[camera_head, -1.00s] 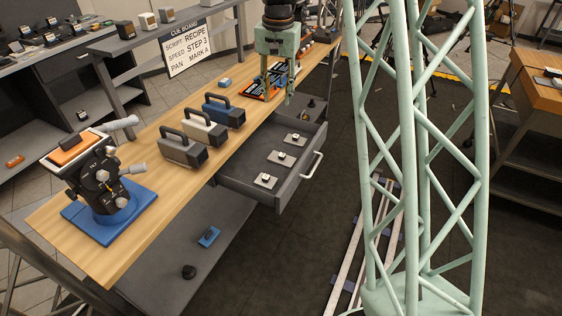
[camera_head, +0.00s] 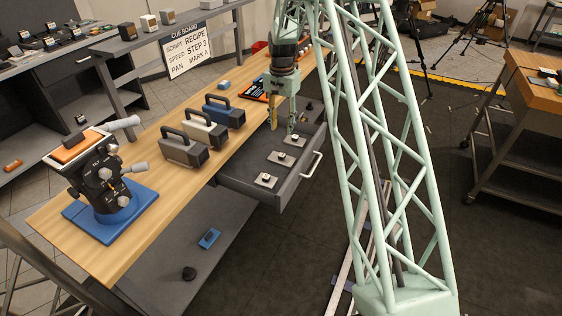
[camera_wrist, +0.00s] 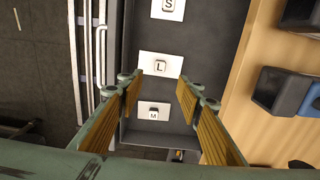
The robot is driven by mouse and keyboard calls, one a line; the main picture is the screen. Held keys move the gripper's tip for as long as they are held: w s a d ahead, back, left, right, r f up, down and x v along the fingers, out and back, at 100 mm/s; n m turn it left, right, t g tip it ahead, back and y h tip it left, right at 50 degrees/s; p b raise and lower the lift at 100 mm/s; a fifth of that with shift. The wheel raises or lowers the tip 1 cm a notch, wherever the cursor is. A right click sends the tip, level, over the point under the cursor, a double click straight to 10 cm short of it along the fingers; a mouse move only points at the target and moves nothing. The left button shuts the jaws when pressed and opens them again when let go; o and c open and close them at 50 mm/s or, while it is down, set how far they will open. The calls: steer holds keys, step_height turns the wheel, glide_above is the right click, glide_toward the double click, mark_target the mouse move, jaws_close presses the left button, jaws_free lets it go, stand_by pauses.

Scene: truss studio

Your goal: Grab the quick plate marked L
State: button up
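The quick plate marked L (camera_wrist: 147,63) is a pale flat plate with a small raised block bearing the letter, in the open grey drawer. In the head view the middle plate (camera_head: 274,157) matches it, though its letter is too small to read there. Plates marked S (camera_wrist: 157,10) and M (camera_wrist: 144,116) lie on either side of it. My gripper (camera_head: 282,128) is open and empty, pointing down above the drawer's far part. In the wrist view my gripper (camera_wrist: 160,80) has its fingertips spread just below the L plate, with M showing between the fingers.
The drawer (camera_head: 246,190) has raised walls and a front handle (camera_head: 313,165). The wooden bench top (camera_head: 140,160) beside it carries several handled blocks, including a grey one (camera_head: 183,150), and a tilted device on a blue base (camera_head: 135,205). A cue board (camera_head: 192,47) stands behind.

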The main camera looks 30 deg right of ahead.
steer(key=shift+w+d+f, duration=0.15)
steer(key=shift+d+f, duration=0.05)
steer(key=shift+f, duration=0.55)
steer(key=shift+f, duration=0.15)
steer(key=b, duration=0.2)
glide_above(282, 154)
steer(key=shift+f, duration=4.15)
steer(key=shift+f+b, duration=0.65)
steer(key=shift+f, duration=1.95)
steer(key=c, duration=1)
